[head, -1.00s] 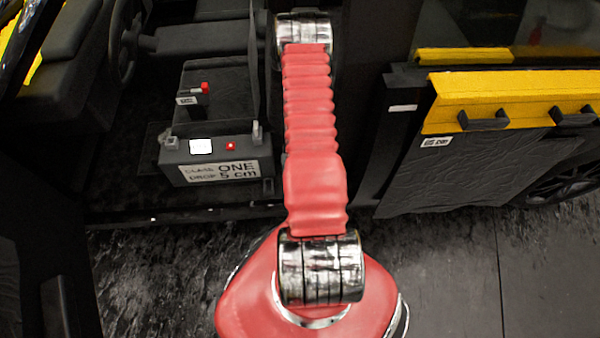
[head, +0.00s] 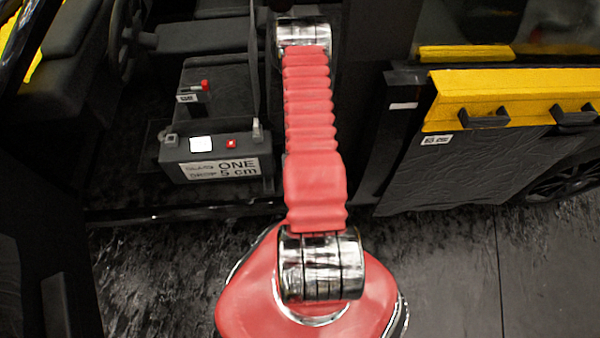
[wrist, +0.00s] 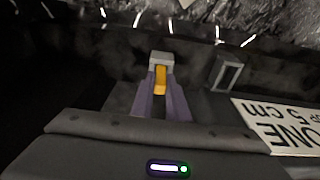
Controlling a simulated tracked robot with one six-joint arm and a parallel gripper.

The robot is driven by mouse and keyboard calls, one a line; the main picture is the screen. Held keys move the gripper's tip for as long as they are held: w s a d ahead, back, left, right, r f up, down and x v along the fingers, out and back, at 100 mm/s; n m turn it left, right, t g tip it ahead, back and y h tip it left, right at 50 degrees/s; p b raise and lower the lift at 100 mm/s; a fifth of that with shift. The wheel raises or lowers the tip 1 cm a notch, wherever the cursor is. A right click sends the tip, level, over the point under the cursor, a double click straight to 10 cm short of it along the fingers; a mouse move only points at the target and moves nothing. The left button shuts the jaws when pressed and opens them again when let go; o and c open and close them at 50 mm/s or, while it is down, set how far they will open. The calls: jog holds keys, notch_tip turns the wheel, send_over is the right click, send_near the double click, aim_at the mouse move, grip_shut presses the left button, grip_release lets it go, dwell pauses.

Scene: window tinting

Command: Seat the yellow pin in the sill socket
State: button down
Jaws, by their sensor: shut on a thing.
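In the wrist view, my gripper (wrist: 161,92) has two purple fingers closed on the yellow pin (wrist: 160,79). A small grey block (wrist: 161,58) stands at the pin's far end, touching or in line with it; I cannot tell whether it is part of the pin or of the socket. A grey rectangular frame (wrist: 228,75), apart to the right of the fingers, may be a socket or a post. In the head view, my gripper and the pin are hidden behind my red arm. Whether the pin is inside any socket is not clear.
A yellow-topped door panel (head: 500,90) with handles is to the right. Open dark floor (head: 450,270) lies at front right.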

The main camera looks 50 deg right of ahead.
jog(key=shift+f, duration=0.4)
jog(key=c, duration=1.6)
grip_release()
jog(key=shift+c, duration=0.2)
jog(key=shift+r, duration=0.1)
notch_tip(320, 180, up, 13)
jog(key=s+a, duration=0.1)
jog(key=shift+s+a+r, duration=0.2)
jog(key=shift+a, duration=0.05)
jog(key=shift+a, duration=0.1)
